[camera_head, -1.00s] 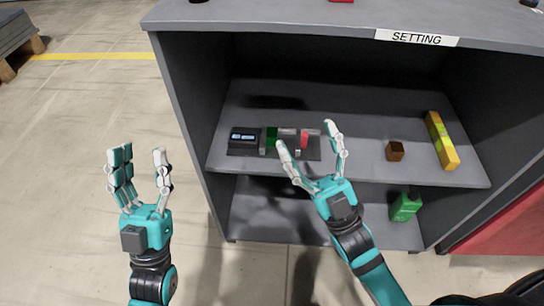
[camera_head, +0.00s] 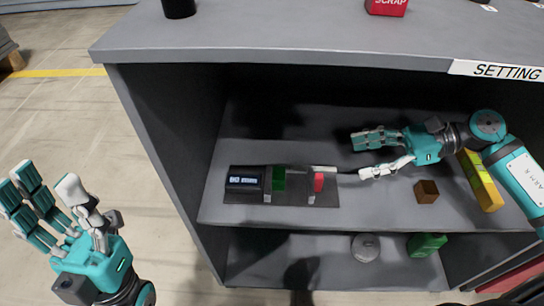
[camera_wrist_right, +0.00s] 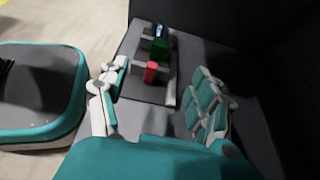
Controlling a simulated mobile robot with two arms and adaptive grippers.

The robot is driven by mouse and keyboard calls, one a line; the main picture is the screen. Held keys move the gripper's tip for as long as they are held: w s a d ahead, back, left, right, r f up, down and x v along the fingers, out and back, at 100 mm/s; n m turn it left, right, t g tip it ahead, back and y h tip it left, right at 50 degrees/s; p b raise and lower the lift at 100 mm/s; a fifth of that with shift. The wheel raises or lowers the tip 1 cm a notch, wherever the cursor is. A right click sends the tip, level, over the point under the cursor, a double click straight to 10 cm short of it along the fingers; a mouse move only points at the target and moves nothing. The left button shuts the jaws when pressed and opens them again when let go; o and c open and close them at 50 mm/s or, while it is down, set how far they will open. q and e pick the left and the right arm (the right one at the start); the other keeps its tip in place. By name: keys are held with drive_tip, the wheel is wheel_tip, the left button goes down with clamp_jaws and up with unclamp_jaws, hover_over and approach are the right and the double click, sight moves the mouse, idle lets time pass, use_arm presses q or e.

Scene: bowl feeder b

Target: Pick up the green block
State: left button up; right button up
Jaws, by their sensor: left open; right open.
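The green block (camera_head: 279,179) sits in a small dark fixture (camera_head: 327,199) on the upper shelf, between a black display unit (camera_head: 244,181) and a red block (camera_head: 319,182). In the right wrist view the green block (camera_wrist_right: 160,47) is beyond the red block (camera_wrist_right: 151,71), framed between the fingers. My right gripper (camera_head: 367,155) is open and empty over the shelf, to the right of the fixture, with its fingers pointing left. It also shows open in the right wrist view (camera_wrist_right: 160,100). My left gripper (camera_head: 52,215) is open and empty, outside the cabinet at the left.
A brown cube (camera_head: 426,191) and a yellow box (camera_head: 481,182) stand right on the upper shelf (camera_head: 265,218), near my right arm. A green container (camera_head: 427,244) and a round grey object (camera_head: 365,248) are on the lower shelf. The cabinet top (camera_head: 290,42) overhangs the shelf.

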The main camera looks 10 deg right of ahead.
drive_tip(key=p, duration=0.1)
approach(283, 173)
drive_tip(key=x, duration=0.3)
drive_tip(key=shift+r, duration=0.25)
drive_tip(key=shift+p+x, duration=0.4)
drive_tip(key=shift+x, duration=2.75)
drive_tip(key=shift+d+f, duration=0.1)
drive_tip(key=shift+f, duration=0.1)
drive_tip(key=shift+c, duration=0.2)
drive_tip(key=c, duration=1.3)
drive_tip(key=shift+r, duration=0.1)
